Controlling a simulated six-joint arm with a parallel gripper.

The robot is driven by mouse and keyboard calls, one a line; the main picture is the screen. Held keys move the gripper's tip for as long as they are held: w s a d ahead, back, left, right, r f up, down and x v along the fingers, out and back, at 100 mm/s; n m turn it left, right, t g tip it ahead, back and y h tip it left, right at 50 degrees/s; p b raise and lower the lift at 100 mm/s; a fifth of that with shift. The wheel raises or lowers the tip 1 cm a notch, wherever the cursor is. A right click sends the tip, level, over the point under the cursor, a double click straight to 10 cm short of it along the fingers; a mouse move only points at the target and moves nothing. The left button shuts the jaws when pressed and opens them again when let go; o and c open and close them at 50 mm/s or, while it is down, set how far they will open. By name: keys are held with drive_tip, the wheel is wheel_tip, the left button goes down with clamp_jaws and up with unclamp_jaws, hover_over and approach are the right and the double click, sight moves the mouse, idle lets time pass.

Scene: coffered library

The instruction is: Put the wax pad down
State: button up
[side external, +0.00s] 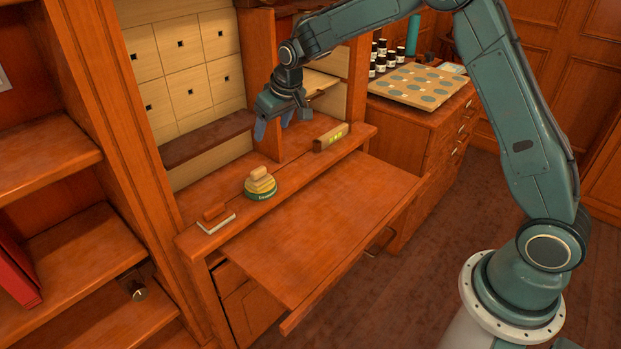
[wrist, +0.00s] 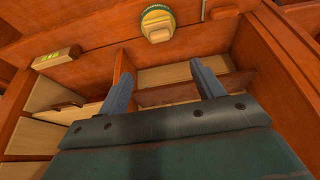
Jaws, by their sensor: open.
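The wax pad (side external: 261,175), a pale yellow pad with a tan grip on top, sits on a round green-and-yellow tin (side external: 262,194) on the desk's ledge. In the wrist view the pad (wrist: 158,33) and tin (wrist: 157,10) are at the top edge, beyond the fingertips. My gripper (side external: 273,125) is open and empty, raised above the back of the ledge, behind and slightly right of the pad and clear of it. In the wrist view its two fingers (wrist: 160,78) stand wide apart with nothing between them.
A wooden block with a yellow-green mark (side external: 331,138) lies to the right on the ledge. An orange-brown block (side external: 215,211) and a pale flat piece (side external: 216,223) lie at its left end. The desk leaf (side external: 320,215) is bare. Pale drawers (side external: 185,70) and an upright divider stand behind.

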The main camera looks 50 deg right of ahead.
drive_tip(key=s+r, duration=1.4)
drive_tip(key=s, duration=0.5)
drive_tip(key=s+t, duration=0.1)
drive_tip(key=s, duration=2)
drive_tip(key=shift+s+a+f, duration=0.15)
drive_tip(key=shift+a+f, duration=0.3)
